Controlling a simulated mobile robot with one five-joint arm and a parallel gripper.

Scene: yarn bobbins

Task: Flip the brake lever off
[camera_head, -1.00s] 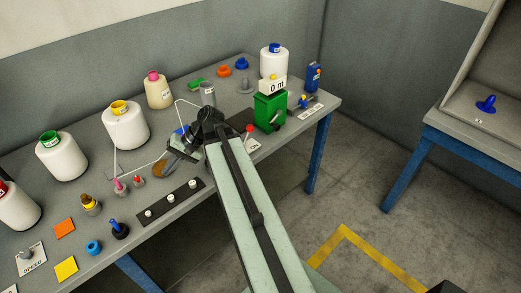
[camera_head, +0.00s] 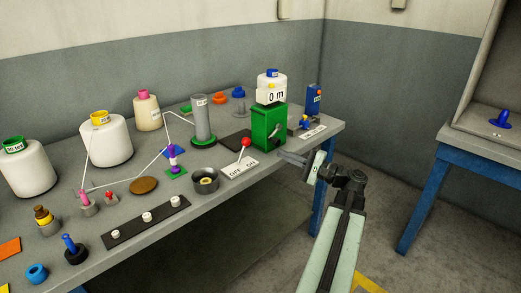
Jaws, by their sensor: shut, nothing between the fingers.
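The brake lever (camera_head: 242,152) is a thin light rod with a red ball on top. The rod leans to the right, toward the ON side. My gripper (camera_head: 281,154) is to the right of the lever and its plate, at the front of the green box. Its fingers point left, are shut and empty, and appear apart from the lever.
The green box (camera_head: 267,129) with a crank and a 0 m display (camera_head: 270,97) stands behind my gripper. A grey cup (camera_head: 205,183) sits left of the plate. A thread runs around a grey cylinder (camera_head: 203,118). The floor in front of the table is clear.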

